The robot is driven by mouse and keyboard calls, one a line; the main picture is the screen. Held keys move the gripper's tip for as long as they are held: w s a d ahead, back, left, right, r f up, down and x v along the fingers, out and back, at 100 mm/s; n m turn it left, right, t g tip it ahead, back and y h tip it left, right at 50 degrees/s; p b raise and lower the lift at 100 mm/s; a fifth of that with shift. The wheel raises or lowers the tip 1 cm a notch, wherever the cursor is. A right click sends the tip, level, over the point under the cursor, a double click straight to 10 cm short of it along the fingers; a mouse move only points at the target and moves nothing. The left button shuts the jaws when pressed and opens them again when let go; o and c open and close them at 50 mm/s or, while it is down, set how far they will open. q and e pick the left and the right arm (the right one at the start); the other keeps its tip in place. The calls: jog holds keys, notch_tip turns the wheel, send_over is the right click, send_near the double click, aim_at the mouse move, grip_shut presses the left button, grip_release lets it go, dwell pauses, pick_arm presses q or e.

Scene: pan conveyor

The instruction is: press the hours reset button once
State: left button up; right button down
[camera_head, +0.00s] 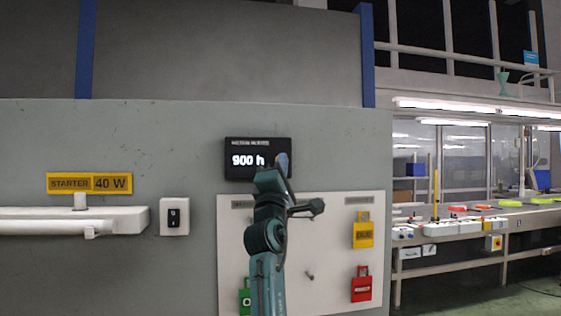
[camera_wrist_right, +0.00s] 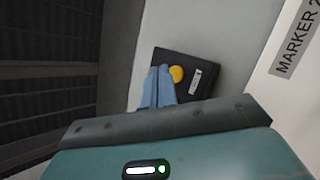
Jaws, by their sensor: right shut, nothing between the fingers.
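A black hours meter (camera_head: 232,146) on the grey wall reads "900 h". In the right wrist view, the same black meter (camera_wrist_right: 206,60) has a round yellow button (camera_wrist_right: 177,74) beside its small display. My right gripper (camera_head: 283,162) is raised in front of the meter's right end, which it partly hides. In the wrist view its bluish fingers (camera_wrist_right: 159,72) are together and empty, with their tips just beside the yellow button. I cannot tell whether they touch the meter. In the head view the button is mostly hidden by the gripper. My left gripper is not in view.
Below the meter a pale board (camera_head: 320,240) carries a yellow padlock tag (camera_head: 363,232), a red one (camera_head: 361,285) and a green one (camera_head: 245,298). A tube lamp (camera_head: 60,222) and a switch box (camera_head: 174,217) are on the left wall. A workbench (camera_head: 480,218) stands far right.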

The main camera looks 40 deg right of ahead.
dwell(0.8)
jog(key=shift+w+d+b, duration=0.2)
jog(key=shift+w+b, duration=0.2)
jog(key=shift+w+d+b, duration=0.15)
jog(key=shift+w+b, duration=0.15)
jog(key=shift+b, duration=0.1)
dwell(0.5)
dwell(0.3)
jog(key=shift+s+a+p, duration=0.4)
jog(key=shift+s+p, duration=0.3)
jog(key=shift+p, duration=0.05)
